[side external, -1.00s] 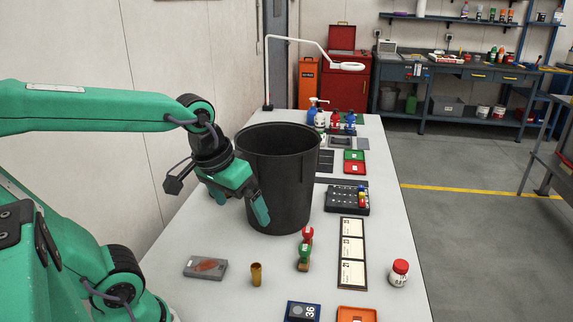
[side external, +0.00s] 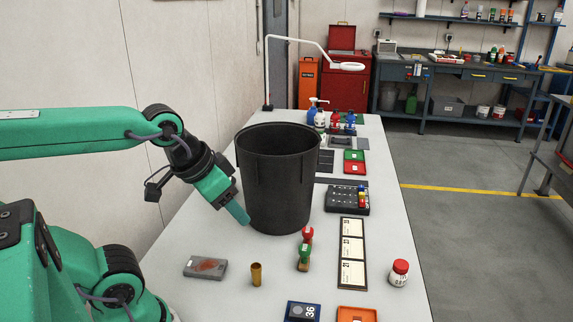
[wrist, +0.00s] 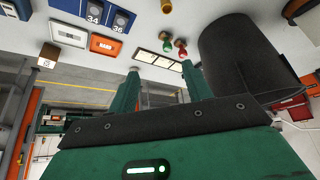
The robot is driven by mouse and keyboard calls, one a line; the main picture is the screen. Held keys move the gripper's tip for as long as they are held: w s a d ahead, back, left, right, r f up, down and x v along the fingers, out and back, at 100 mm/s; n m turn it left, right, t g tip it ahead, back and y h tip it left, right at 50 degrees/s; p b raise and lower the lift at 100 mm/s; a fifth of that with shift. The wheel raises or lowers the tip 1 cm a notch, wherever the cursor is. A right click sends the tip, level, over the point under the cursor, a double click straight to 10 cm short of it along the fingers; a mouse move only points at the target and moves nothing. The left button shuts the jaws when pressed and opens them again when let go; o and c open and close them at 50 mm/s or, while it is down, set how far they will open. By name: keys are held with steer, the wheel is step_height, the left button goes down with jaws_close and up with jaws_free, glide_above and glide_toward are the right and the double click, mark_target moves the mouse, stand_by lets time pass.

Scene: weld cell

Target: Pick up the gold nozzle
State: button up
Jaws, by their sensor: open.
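The gold nozzle (side external: 256,274) stands upright on the light grey bench, right of a grey block with a rust-brown patch. It also shows at the top edge of the wrist view (wrist: 166,6), partly cut off. My gripper (side external: 238,214) is open and empty, above the bench beside the black bin, higher and farther back than the nozzle. Its two green fingers (wrist: 160,69) stand apart in the wrist view with nothing held between them.
The tall black bin (side external: 278,185) stands close to the right of my gripper. Red and green handled stamps (side external: 305,250) stand right of the nozzle. The rust-patched block (side external: 205,267) lies left of it. Bench is bare between the bin and the nozzle.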

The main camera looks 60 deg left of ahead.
steer(key=n+g, duration=0.3)
steer(key=g, duration=0.2)
glide_above(256, 266)
step_height(256, 266, down, 16)
steer(key=shift+d+r, duration=0.15)
steer(key=shift+f+g, duration=0.3)
steer(key=shift+f, duration=0.15)
steer(key=shift+f, duration=0.1)
steer(key=shift+f, duration=1.2)
steer(key=shift+f, duration=0.1)
steer(key=shift+f, duration=2.5)
